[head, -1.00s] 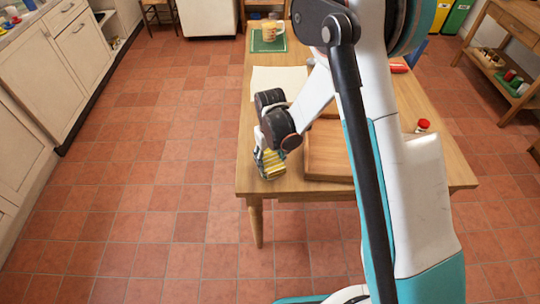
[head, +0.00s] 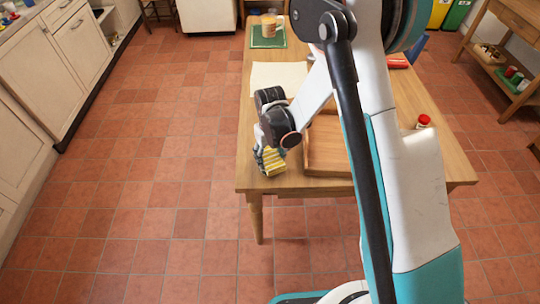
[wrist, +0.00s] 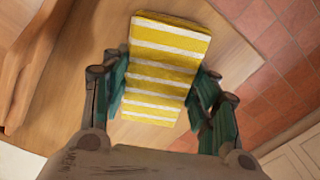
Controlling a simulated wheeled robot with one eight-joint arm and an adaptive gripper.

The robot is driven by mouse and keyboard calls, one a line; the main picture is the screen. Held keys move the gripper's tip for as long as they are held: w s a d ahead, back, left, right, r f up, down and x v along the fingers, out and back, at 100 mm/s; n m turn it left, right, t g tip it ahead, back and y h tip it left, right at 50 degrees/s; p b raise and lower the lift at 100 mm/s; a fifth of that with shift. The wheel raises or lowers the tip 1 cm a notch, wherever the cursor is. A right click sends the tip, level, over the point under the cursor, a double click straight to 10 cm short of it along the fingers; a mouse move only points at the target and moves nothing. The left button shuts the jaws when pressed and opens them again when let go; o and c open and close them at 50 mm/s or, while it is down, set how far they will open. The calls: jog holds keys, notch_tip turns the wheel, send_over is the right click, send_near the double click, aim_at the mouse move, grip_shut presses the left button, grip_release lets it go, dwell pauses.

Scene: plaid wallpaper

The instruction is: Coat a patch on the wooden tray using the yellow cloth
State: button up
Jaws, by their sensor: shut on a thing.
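The yellow cloth (head: 270,162), folded with white stripes, is at the table's front left corner. In the wrist view the cloth (wrist: 165,70) lies between the two green-padded fingers of my gripper (wrist: 160,95). My gripper (head: 268,155) is shut on the cloth. Whether the cloth touches the tabletop is unclear. The wooden tray (head: 325,148) lies on the table just right of the cloth, partly hidden by my arm. Its edge also shows at the left of the wrist view (wrist: 28,65).
The table (head: 290,187) also holds a pale sheet (head: 278,78), a mug (head: 269,26) on a green mat (head: 268,42), and a red-capped jar (head: 424,121) to the right. Cabinets line the left; the tiled floor between is clear.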

aim_at(270, 156)
jog(key=shift+f+b, duration=0.5)
jog(key=shift+b, duration=0.15)
dwell(1.9)
jog(key=shift+r+p, duration=1.8)
jog(key=shift+r, duration=1.75)
